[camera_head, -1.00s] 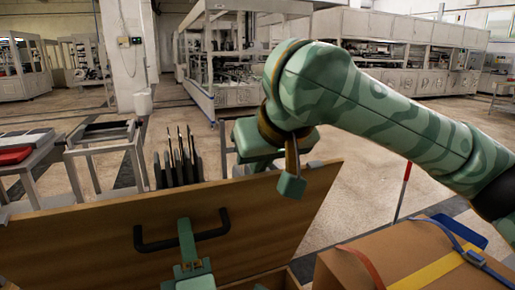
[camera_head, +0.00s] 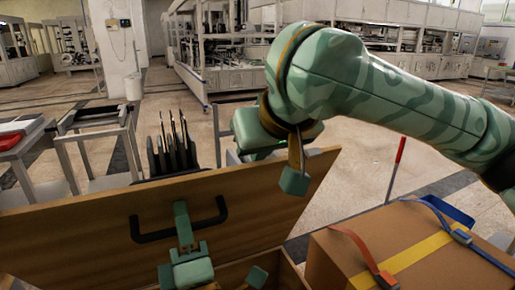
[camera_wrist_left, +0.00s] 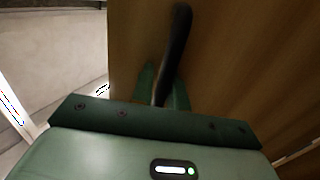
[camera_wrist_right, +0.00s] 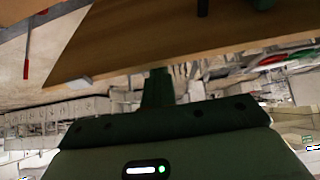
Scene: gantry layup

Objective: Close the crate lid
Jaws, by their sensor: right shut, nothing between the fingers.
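The wooden crate lid (camera_head: 90,225) stands open and tilted, with a black handle (camera_head: 152,236) on its face. It also shows in the left wrist view (camera_wrist_left: 235,60) and right wrist view (camera_wrist_right: 150,35). My left gripper (camera_head: 182,215) is at the handle; in the left wrist view its fingers (camera_wrist_left: 162,90) lie on both sides of the bar and appear closed on it. My right gripper (camera_head: 293,182) is at the lid's upper right part; in the right wrist view its fingers (camera_wrist_right: 158,85) are together and empty near the lid's edge. The crate (camera_head: 292,272) is mostly hidden below the lid.
A brown carton (camera_head: 335,262) with yellow, red and blue straps stands at the right. A red pole (camera_head: 397,168) rises behind it. Behind the lid are a rack of dark upright pieces (camera_head: 172,158) and a grey table frame (camera_head: 95,130). Open floor lies beyond.

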